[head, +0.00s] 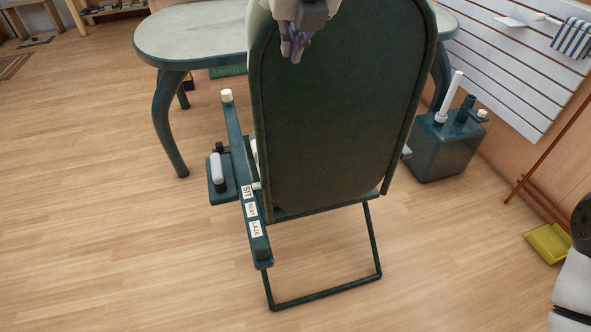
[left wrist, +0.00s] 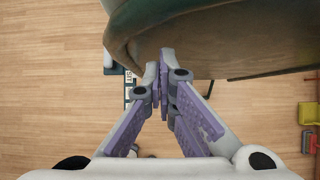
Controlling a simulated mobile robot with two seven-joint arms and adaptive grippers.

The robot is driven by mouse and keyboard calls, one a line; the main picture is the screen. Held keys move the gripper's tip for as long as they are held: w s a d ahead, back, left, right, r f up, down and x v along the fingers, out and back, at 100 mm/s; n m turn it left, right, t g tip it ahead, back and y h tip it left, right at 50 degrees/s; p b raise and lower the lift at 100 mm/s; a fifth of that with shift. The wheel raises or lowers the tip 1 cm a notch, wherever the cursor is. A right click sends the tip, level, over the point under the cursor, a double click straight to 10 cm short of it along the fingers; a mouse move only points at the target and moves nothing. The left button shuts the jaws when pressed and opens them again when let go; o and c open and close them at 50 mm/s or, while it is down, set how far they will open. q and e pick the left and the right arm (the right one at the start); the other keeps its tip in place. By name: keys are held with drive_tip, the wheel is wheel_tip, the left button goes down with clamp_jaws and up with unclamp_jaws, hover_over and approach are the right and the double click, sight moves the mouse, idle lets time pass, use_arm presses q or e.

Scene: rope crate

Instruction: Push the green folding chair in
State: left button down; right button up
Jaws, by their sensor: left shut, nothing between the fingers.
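The green folding chair (head: 340,120) stands with its tall back toward me, in front of the green table (head: 195,35). Its left armrest (head: 245,185) carries white labels, and its thin leg frame rests on the floor. The right armrest is hidden behind the back. My left gripper (head: 293,52) is over the upper part of the chair back, shut and empty. In the left wrist view, its purple fingers (left wrist: 161,82) meet close by the edge of the chair back (left wrist: 220,45). I cannot tell whether they touch it. My right gripper is not in view.
A green box (head: 445,145) with a white cylinder stands right of the chair by the slatted wall (head: 500,60). A yellow dustpan (head: 548,243) lies at far right. A curved table leg (head: 168,125) stands at left. The wooden floor left and front is clear.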

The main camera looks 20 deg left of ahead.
use_arm(q)
drive_tip(key=shift+w+a, duration=0.15)
idle(0.4)
drive_tip(key=w+a, duration=0.5)
drive_tip(key=w, duration=0.2)
drive_tip(key=shift+w+b, duration=0.15)
drive_tip(key=shift+b, duration=0.2)
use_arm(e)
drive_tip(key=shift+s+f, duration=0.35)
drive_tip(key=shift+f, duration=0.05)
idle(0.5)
use_arm(q)
drive_tip(key=p+v, duration=0.3)
drive_tip(key=v, duration=0.3)
drive_tip(key=shift+r, duration=0.45)
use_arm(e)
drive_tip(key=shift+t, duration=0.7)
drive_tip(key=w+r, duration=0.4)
use_arm(q)
drive_tip(key=shift+w, duration=0.15)
